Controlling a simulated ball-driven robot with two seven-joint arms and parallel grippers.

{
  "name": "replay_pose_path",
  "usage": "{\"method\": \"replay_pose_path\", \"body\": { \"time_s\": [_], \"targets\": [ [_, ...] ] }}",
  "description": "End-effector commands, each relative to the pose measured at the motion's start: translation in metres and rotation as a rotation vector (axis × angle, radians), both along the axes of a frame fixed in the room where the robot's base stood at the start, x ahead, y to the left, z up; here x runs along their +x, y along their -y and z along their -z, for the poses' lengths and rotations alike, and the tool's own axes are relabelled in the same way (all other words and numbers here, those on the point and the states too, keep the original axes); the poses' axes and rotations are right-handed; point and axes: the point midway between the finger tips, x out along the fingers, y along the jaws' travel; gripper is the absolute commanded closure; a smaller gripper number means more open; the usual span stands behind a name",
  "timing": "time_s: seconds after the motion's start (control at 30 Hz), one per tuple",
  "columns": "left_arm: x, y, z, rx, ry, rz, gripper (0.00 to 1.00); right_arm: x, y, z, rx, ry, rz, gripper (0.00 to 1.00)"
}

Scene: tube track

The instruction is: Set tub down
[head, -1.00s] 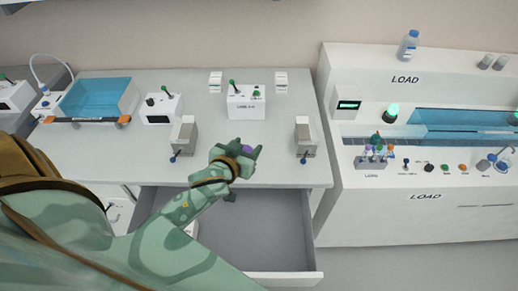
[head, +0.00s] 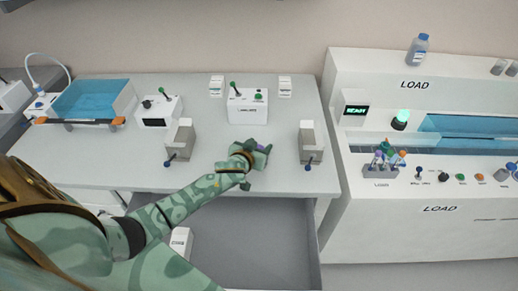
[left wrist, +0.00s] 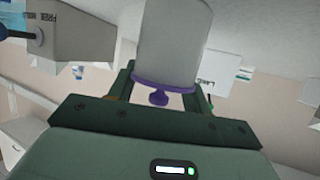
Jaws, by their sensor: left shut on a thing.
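My left gripper (head: 258,152) reaches in from the left over the front part of the bench top, between two grey blocks. In the left wrist view, a pale grey-white tub (left wrist: 174,45) with a purple rim and knob sits between the fingers of my left gripper (left wrist: 162,85), which is shut on it. In the head view the tub is mostly hidden by the hand. I cannot tell from these frames whether the tub touches the bench top. My right gripper is not in view.
A grey block (head: 180,140) and another grey block (head: 311,142), each with a blue-knobbed lever, flank the hand. A control box (head: 247,110) stands behind. An open drawer (head: 255,245) juts out below the bench. A blue tray (head: 95,100) stands at left, a LOAD machine (head: 430,190) at right.

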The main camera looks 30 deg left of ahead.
Motion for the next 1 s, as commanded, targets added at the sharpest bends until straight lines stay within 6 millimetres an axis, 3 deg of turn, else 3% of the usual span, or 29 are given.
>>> {"method": "replay_pose_path", "body": {
  "time_s": [0.27,0.3,0.37,0.73,1.0],
  "targets": [
    [-0.001,0.0,0.001,0.0,-0.001,0.0,0.74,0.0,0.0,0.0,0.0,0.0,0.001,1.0],
    [-0.001,0.0,0.002,0.0,-0.002,-0.001,0.46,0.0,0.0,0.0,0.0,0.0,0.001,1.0],
    [-0.001,0.0,0.001,0.0,-0.001,-0.001,0.29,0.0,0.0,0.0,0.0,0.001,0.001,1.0],
    [-0.005,0.001,-0.003,-0.001,-0.001,0.001,0.29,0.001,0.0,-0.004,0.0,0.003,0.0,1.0],
    [-0.057,0.009,-0.028,-0.003,-0.001,-0.001,0.29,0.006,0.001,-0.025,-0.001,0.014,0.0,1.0]
  ]
}}
